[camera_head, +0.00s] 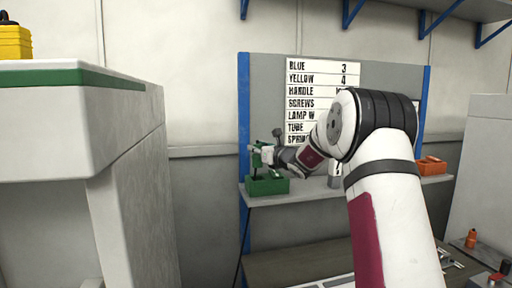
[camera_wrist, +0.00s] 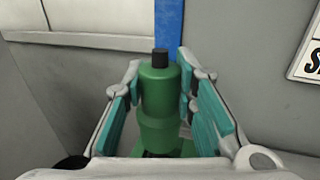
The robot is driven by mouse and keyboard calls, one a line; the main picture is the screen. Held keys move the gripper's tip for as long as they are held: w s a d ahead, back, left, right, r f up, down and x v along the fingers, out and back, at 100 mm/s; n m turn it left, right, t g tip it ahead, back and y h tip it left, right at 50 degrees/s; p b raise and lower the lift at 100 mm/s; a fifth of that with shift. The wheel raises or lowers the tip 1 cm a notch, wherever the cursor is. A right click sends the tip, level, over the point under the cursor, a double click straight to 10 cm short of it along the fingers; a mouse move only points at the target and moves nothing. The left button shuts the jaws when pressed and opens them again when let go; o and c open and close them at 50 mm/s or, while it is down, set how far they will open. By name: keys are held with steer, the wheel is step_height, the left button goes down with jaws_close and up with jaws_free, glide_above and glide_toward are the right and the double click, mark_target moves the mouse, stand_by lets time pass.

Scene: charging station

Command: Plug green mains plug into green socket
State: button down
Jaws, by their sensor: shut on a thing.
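The green mains plug (camera_wrist: 158,92) stands upright between the teal pads of my gripper (camera_wrist: 163,112) in the wrist view. It has a stepped green body and a short black top. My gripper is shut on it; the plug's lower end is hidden. In the head view the gripper (camera_head: 262,155) is small and far off, with the green plug (camera_head: 256,160) at its tip. A green box (camera_head: 268,187) sits on the shelf just below the gripper. I cannot pick out a green socket for certain in either view.
The shelf (camera_head: 320,190) is in front of a grey board with blue posts (camera_head: 243,110) and a printed list (camera_head: 322,75). An orange bin (camera_head: 432,166) sits at the shelf's right. A white cabinet with a green stripe (camera_head: 60,77) fills the left.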

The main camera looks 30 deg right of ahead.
mark_target(261, 166)
steer(key=shift+f+b, duration=0.85)
steer(key=shift+f, duration=0.8)
steer(key=shift+b, duration=0.65)
stand_by(1.0)
steer(key=shift+f+b, duration=1.3)
steer(key=shift+f, duration=0.2)
steer(key=c, duration=1.2)
jaws_free()
steer(key=shift+s, duration=0.1)
steer(key=s, duration=1.2)
steer(key=shift+d, duration=0.2)
steer(key=shift+w, duration=0.1)
